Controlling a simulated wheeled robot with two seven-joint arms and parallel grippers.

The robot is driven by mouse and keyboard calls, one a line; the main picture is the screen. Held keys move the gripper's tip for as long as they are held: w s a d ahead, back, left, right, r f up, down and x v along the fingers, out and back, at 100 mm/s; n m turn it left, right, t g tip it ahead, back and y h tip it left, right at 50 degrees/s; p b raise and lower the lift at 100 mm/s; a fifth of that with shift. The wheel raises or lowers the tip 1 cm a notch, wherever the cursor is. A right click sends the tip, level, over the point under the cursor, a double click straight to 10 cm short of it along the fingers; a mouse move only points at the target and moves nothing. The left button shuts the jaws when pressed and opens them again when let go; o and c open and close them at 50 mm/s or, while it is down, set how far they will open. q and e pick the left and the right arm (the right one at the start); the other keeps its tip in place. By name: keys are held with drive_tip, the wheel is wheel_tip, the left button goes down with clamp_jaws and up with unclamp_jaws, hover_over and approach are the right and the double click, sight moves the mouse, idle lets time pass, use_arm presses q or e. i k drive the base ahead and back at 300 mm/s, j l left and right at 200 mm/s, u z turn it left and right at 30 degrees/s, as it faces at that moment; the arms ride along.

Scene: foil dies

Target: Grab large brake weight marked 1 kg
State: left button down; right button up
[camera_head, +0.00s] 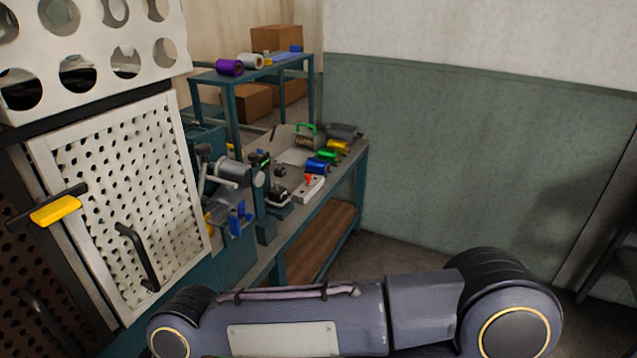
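I cannot make out a brake weight or a "1 kg" marking in this view. A grey cylindrical part (232,171) is on the machine at the near end of the workbench, but I cannot tell what it is. One of my arm links crosses the bottom of the picture. Neither of my grippers is in view.
The workbench (341,187) holds blue, green and yellow items (328,155) and a green-handled object (306,135). A raised shelf (205,78) carries a purple roll (229,67). A perforated white panel (120,170) stands at left. Floor shows beside the bench at right.

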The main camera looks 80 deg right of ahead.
sight(277, 194)
drive_tip(key=k+l+z, duration=0.1)
drive_tip(key=l+z, duration=0.55)
drive_tip(key=z, duration=0.25)
drive_tip(key=l+z, duration=0.45)
drive_tip(key=i+l, duration=0.1)
drive_tip(key=l, duration=0.3)
drive_tip(key=l+z, duration=0.15)
drive_tip(key=l, duration=0.25)
drive_tip(key=i+l, duration=0.15)
drive_tip(key=l, duration=0.2)
drive_tip(key=i+l+z, duration=0.15)
drive_tip(key=l, duration=0.25)
drive_tip(key=i+l, duration=0.1)
drive_tip(key=l, duration=0.25)
drive_tip(key=i+u, duration=0.25)
drive_tip(key=u, duration=0.2)
drive_tip(key=i+l+u, duration=0.25)
drive_tip(key=u, duration=0.25)
drive_tip(key=i+l+u, duration=0.2)
drive_tip(key=u, duration=0.25)
